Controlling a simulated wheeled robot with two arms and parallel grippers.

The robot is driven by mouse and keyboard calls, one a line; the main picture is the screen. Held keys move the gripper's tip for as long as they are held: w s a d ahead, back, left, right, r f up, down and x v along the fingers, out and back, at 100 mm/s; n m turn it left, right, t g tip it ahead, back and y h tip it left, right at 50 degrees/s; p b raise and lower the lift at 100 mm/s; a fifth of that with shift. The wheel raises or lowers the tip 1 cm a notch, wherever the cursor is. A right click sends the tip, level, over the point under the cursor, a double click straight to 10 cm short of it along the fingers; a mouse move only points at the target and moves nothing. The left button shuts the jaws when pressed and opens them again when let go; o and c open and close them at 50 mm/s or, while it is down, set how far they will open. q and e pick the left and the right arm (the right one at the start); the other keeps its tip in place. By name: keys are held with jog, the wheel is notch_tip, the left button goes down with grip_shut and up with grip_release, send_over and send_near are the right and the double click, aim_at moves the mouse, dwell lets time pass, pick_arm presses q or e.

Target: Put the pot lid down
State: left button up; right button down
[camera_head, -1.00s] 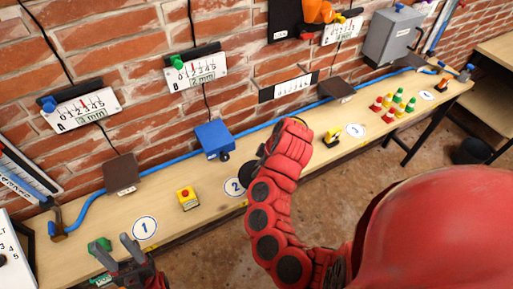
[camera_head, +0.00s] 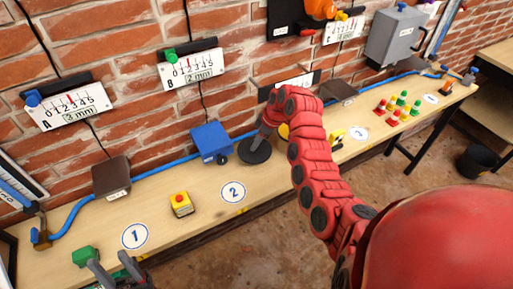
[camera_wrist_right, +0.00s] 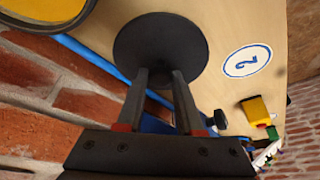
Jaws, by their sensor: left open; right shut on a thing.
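The pot lid, a dark round disc (camera_head: 255,151), is level at the bench top, right of the blue box and label 2. I cannot tell whether it touches the wood. My right gripper (camera_head: 265,136) reaches down over it, shut on its handle, which the fingers hide. In the right wrist view the lid (camera_wrist_right: 160,48) lies beyond the two fingertips (camera_wrist_right: 158,75). My left gripper (camera_head: 112,270) is open and empty at the bench's front left, near a green block (camera_head: 85,256).
A blue box (camera_head: 211,142) stands close left of the lid. A yellow round thing with a dark rim (camera_wrist_right: 42,8) is beside it, mostly hidden by my arm in the head view. A yellow button box (camera_head: 181,204) and a blue hose (camera_head: 160,170) are further left. Bench around label 2 (camera_head: 233,192) is clear.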

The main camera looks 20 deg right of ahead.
jog(key=shift+f+p, duration=0.45)
jog(key=shift+p, duration=0.1)
notch_tip(320, 180, down, 2)
jog(key=shift+p, duration=0.55)
jog(key=shift+f, duration=0.25)
jog(key=shift+f, duration=0.15)
jog(key=shift+f+b, duration=0.15)
jog(key=shift+b, duration=0.15)
jog(key=c, duration=0.5)
grip_release()
jog(key=shift+c, duration=0.2)
